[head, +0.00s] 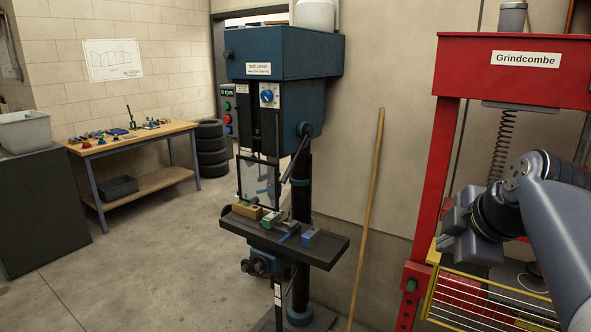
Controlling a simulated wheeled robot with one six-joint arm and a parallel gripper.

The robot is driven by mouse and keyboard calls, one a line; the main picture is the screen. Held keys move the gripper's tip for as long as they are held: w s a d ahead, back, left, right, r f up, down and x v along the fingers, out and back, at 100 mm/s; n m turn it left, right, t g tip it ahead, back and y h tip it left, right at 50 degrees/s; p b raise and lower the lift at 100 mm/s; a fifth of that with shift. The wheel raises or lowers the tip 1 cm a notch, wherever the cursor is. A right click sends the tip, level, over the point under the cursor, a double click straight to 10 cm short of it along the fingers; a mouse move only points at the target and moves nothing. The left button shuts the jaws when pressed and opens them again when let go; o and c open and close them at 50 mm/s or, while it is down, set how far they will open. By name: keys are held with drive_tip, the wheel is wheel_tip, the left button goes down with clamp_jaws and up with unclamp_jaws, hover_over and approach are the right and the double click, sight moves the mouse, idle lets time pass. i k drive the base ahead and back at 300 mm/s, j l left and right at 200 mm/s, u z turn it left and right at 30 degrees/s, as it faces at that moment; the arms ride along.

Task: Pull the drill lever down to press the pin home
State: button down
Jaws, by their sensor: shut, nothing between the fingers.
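The blue pillar drill (284,60) stands in the middle of the head view, against the wall. Its drill lever (295,158) is a dark rod that slopes down and left from a hub on the drill's right side. A small vise (274,218) and small blocks sit on the dark drill table (320,252). I cannot make out the pin. My gripper (448,240) is at the right, in front of the red press, well apart from the lever. It is shut and empty; its fingertips are hard to make out.
The red press (447,150) with a yellow-framed guard (490,300) is close to my arm. A wooden pole (367,215) leans on the wall between drill and press. A clear guard (258,185) hangs at the drill's front. The floor at left is open.

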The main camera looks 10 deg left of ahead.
sight(308, 131)
drive_tip(key=i+j+z, duration=0.1)
drive_tip(key=j, duration=0.35)
drive_tip(key=i+j+z, duration=0.15)
drive_tip(key=i+j, duration=0.15)
drive_tip(key=j, duration=0.15)
drive_tip(key=i+j+z, duration=0.1)
drive_tip(key=j, duration=0.35)
drive_tip(key=i+j+z, duration=0.1)
drive_tip(key=i+j, duration=0.15)
drive_tip(key=j, duration=0.25)
drive_tip(key=i+j+z, duration=0.1)
drive_tip(key=j, duration=0.35)
drive_tip(key=i+j+z, duration=0.15)
drive_tip(key=j, duration=0.35)
drive_tip(key=i+j+z, duration=0.1)
drive_tip(key=j, duration=0.4)
